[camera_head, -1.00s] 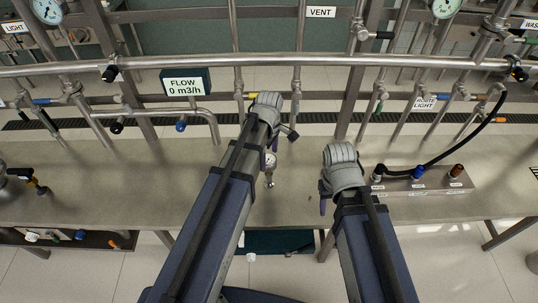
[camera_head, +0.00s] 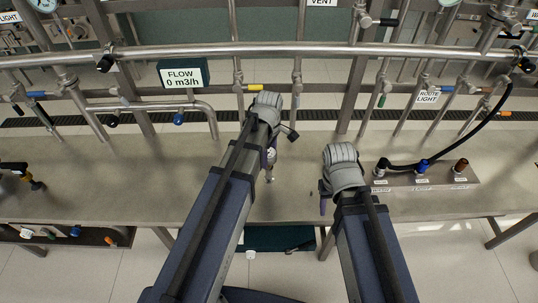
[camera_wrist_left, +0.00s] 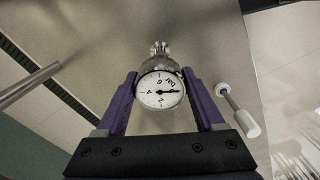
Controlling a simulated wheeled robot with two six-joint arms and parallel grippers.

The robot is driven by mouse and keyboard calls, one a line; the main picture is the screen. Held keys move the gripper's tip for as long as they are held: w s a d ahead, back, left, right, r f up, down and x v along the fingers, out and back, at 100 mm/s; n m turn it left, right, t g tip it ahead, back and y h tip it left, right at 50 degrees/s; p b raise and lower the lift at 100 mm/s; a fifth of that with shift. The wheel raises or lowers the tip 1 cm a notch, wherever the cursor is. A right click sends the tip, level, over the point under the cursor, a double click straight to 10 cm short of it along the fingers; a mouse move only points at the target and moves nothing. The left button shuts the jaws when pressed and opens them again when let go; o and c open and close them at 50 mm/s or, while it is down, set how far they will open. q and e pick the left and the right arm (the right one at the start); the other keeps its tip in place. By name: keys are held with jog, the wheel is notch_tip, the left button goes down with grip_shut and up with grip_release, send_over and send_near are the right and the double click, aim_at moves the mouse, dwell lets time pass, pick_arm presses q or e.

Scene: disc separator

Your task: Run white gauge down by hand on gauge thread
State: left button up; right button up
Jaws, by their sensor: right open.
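The white gauge (camera_wrist_left: 161,91) has a round white dial with black numbers and a metal case. It sits between the purple fingers of my left gripper (camera_wrist_left: 160,72), which press on both sides of its case in the left wrist view. A small metal fitting (camera_wrist_left: 158,48) shows just past the case; its thread cannot be made out. In the head view the gauge (camera_head: 271,154) is partly covered by my left gripper (camera_head: 270,162), above the steel bench (camera_head: 130,180). My right gripper (camera_head: 323,198) is apart from the gauge, over the bench front, mostly hidden by its wrist.
A steel box (camera_head: 420,182) with black, blue and brown plugs stands right of my right arm; a black hose runs from it. Pipes and valves (camera_head: 240,52) line the back, with a flow display (camera_head: 184,74). The left part of the bench is mostly clear.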

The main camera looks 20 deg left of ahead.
pick_arm(q)
jog(key=c, duration=1)
jog(key=m, duration=0.3)
grip_shut()
jog(key=m, duration=0.3)
jog(key=shift+f+m, duration=0.1)
jog(key=shift+m, duration=1.7)
